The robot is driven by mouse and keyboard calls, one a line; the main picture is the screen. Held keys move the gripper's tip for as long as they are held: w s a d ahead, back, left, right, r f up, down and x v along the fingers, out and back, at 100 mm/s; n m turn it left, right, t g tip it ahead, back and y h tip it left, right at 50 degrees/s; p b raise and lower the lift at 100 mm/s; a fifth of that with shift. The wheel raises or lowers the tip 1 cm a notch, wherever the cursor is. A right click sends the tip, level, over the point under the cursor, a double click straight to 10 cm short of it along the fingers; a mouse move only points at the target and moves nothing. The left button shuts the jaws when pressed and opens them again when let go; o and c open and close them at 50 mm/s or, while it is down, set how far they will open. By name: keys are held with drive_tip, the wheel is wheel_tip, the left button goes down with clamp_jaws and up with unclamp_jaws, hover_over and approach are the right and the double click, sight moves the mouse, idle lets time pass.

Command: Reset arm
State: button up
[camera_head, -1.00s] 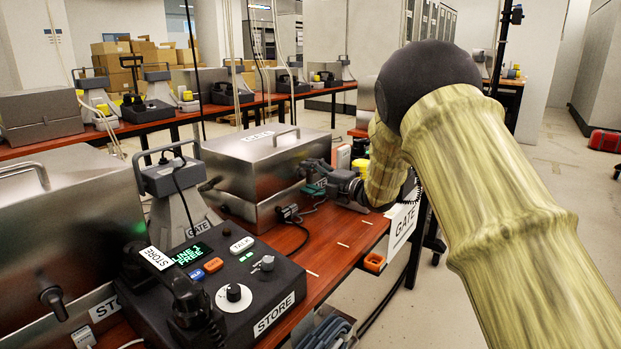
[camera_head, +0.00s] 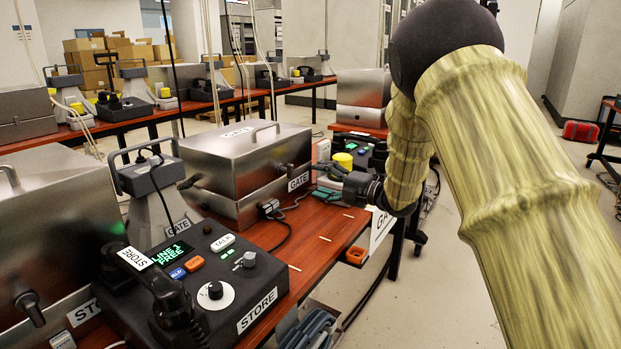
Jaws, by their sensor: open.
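My arm, with yellowish segments and a dark round joint, reaches in from the right. My gripper (camera_head: 316,182) is dark with greenish parts. It is over the far end of the wooden table, beside the metal case (camera_head: 236,165) labelled GATE. Its fingers are apart and I see nothing held between them. The STORE phone console (camera_head: 222,292) stands at the front, its display reading LINE 1 FREE. Its black handset (camera_head: 172,300) rests at the console's left side. Another console with a yellow piece (camera_head: 343,160) is partly hidden behind my gripper.
A grey stand (camera_head: 168,195) labelled GATE and another metal case (camera_head: 60,230) are on the left. An orange holder (camera_head: 356,255) is on the table's right edge. Open floor (camera_head: 440,290) lies right of the table. A second bench runs behind.

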drive_tip(key=shift+s+d, duration=0.3)
drive_tip(key=shift+d, duration=0.1)
